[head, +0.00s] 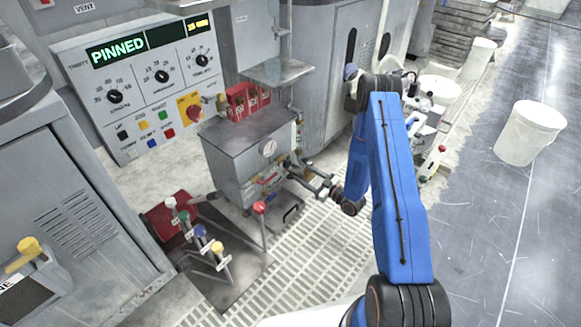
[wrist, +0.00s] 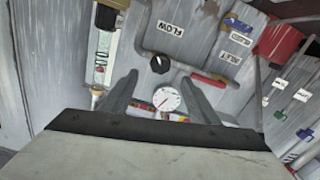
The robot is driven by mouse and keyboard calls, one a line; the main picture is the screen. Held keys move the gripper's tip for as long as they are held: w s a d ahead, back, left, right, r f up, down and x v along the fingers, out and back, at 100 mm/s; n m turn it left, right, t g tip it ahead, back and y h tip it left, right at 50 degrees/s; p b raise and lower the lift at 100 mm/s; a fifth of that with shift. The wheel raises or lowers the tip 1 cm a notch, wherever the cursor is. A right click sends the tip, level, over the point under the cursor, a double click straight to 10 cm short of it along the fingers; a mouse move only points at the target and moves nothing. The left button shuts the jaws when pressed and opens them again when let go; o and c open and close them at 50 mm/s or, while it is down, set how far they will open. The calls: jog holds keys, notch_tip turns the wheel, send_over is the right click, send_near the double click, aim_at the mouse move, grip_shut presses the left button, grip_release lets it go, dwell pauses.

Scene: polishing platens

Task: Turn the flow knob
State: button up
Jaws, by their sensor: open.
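The flow knob (wrist: 160,64) is a small black round knob with a light pointer mark, on a grey panel beside the label FLOW (wrist: 170,28) in the wrist view. My gripper (wrist: 163,95) is open and empty, its two fingers spread to either side of a white dial gauge. The knob lies beyond the fingertips, roughly in line with the gap, and nothing touches it. In the head view my gripper (head: 306,178) is at the right side of the grey cabinet (head: 230,170). I cannot make out the knob there.
A clear tube flow meter (wrist: 103,58) is left of the knob, and a bent pipe (wrist: 187,68) runs close by. Coloured-top levers (head: 217,248) stand before the cabinet. A control panel (head: 150,125) reads PINNED. A white bucket (head: 530,133) stands on the open floor at right.

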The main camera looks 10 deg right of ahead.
aim_at(289, 165)
jog(key=x, duration=0.9)
jog(key=shift+w+a, duration=0.15)
jog(key=shift+w, duration=0.05)
jog(key=shift+c, duration=0.2)
jog(key=c, duration=1)
